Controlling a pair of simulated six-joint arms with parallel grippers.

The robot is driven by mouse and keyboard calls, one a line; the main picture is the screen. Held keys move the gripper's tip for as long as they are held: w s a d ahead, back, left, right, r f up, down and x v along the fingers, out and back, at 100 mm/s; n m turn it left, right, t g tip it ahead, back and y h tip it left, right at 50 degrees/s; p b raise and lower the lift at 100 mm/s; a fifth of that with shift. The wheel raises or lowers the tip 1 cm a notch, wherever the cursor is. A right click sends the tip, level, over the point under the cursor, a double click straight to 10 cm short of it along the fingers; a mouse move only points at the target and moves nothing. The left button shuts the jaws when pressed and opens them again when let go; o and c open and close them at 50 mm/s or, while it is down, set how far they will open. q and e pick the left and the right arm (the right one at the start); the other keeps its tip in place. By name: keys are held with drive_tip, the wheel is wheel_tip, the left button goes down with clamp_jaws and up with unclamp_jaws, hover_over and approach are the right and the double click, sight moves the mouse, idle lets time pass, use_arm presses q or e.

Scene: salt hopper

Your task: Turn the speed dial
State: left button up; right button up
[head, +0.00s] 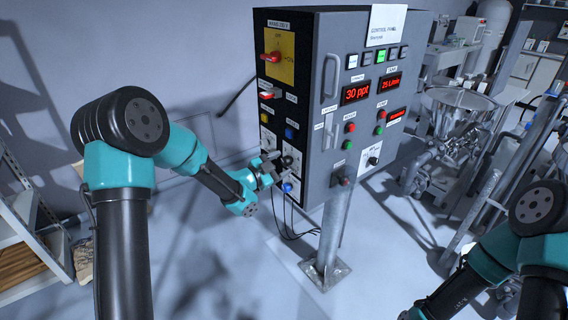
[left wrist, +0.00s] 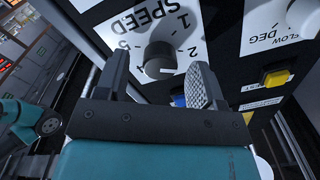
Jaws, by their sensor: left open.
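The speed dial (left wrist: 160,52) is a dark round knob on a white label marked SPEED with numbers, on the black side face of the control box. My left gripper (left wrist: 160,82) is open, its two fingers on either side of the dial in the left wrist view. I cannot tell whether either finger touches the dial. In the head view my left gripper (head: 270,166) is at the lower part of the box's left side face and partly hides the controls there. My right arm is at the lower right; its gripper does not show.
The grey control box (head: 318,150) stands on a metal post (head: 333,225) with a base plate. Beside the speed dial are a flow label (left wrist: 262,22), a yellow button (left wrist: 275,78) and a blue button (left wrist: 179,101). Cables hang below the box. A metal hopper (head: 455,105) stands behind right.

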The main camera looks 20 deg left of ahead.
use_arm(q)
drive_tip(key=v, duration=1.5)
drive_tip(key=shift+s+a, duration=0.2)
drive_tip(key=s+d+f+n+g+y, duration=0.25)
drive_tip(key=f+n, duration=0.25)
drive_tip(key=f, duration=0.6)
drive_tip(key=s+d+f+n+g+y, duration=0.1)
drive_tip(key=f+n+g+y, duration=0.25)
drive_tip(key=f, duration=0.65)
drive_tip(key=s+d+f+n+g, duration=0.2)
drive_tip(key=s+f+n+g, duration=0.1)
drive_tip(key=s+f, duration=0.3)
drive_tip(key=s+d+f+n+g+y, duration=0.1)
drive_tip(key=s+d+f+n+g, duration=0.1)
drive_tip(key=s+f+n+g, duration=0.2)
drive_tip(key=s+f, duration=0.3)
drive_tip(key=s, duration=0.4)
drive_tip(key=shift+d+f+g, duration=0.2)
drive_tip(key=shift+f+g, duration=0.05)
drive_tip(key=shift+g, duration=0.15)
drive_tip(key=shift+s, duration=0.1)
